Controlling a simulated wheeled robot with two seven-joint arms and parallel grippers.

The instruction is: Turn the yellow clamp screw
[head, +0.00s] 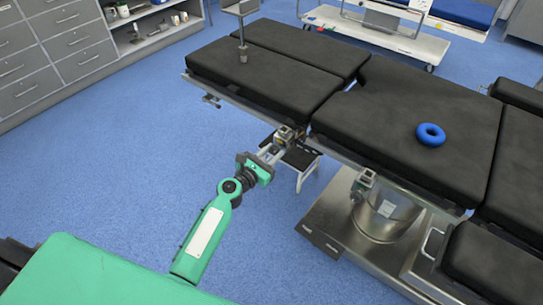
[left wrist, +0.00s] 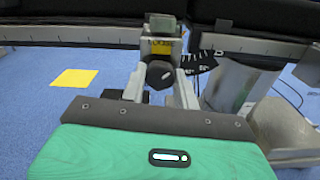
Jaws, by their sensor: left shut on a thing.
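The clamp (head: 285,133) sits on the side rail of the operating table, at the near edge of the black padding. In the left wrist view it shows as a grey block with a yellow part (left wrist: 163,46). Its dark, faceted screw knob (left wrist: 160,74) faces me below the yellow part. My left gripper (head: 275,146) reaches up to the clamp from the near side. In the left wrist view its two grey fingers (left wrist: 160,86) stand on either side of the knob, shut on it. The head view is too small to show the contact. My right gripper is not in view.
The operating table (head: 410,105) has black pads and a steel column base (head: 335,215). A blue ring (head: 430,134) lies on a pad. A small step stool (head: 300,160) stands behind the gripper. A yellow square (left wrist: 74,78) is on the floor. Blue floor is free at left.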

